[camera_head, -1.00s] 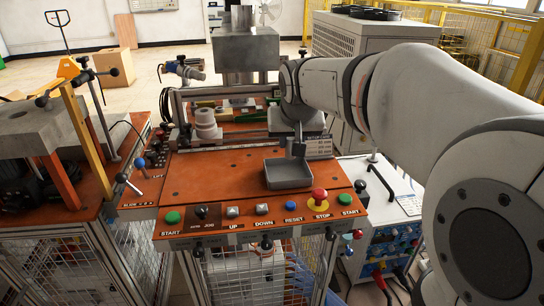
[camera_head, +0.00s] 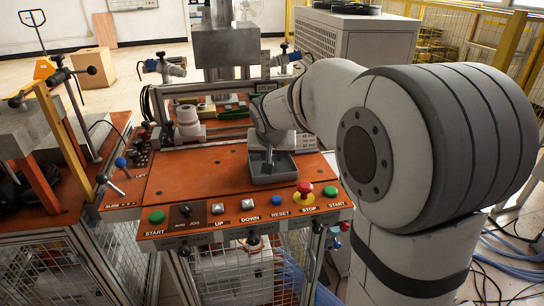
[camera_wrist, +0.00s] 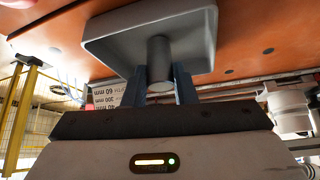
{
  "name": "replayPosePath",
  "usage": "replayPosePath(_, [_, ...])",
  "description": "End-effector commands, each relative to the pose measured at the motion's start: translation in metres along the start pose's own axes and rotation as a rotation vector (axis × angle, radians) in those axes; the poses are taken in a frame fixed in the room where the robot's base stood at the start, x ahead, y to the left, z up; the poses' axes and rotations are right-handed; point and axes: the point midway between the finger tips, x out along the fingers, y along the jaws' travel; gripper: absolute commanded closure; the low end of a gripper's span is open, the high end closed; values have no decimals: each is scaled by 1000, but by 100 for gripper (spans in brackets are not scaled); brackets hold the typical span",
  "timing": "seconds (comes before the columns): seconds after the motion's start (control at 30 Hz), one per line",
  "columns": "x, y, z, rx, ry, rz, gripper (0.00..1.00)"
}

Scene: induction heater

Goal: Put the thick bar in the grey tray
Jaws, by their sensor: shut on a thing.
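The grey tray (camera_head: 276,181) sits on the orange worktop behind the button row. It also shows at the top of the wrist view (camera_wrist: 105,35). My gripper (camera_head: 270,158) is over the tray. In the wrist view its two fingers (camera_wrist: 161,74) are shut on the thick bar (camera_wrist: 159,56), a short dark grey cylinder. The bar points into the tray's opening. I cannot tell whether its far end touches the tray floor. In the head view the bar is hard to make out against my gripper and the tray.
Buttons, including a red STOP knob (camera_head: 304,188), line the worktop's front edge. A white stacked cylinder (camera_head: 187,118) stands behind left of the tray. A printed size label (camera_wrist: 112,97) shows in the wrist view. The orange worktop (camera_head: 195,178) left of the tray is clear.

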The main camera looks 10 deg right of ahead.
Motion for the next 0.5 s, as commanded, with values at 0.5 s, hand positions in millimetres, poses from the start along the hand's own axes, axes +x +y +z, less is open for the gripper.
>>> replayPosePath(0.5, [2,0,2,-1,1,-1,62])
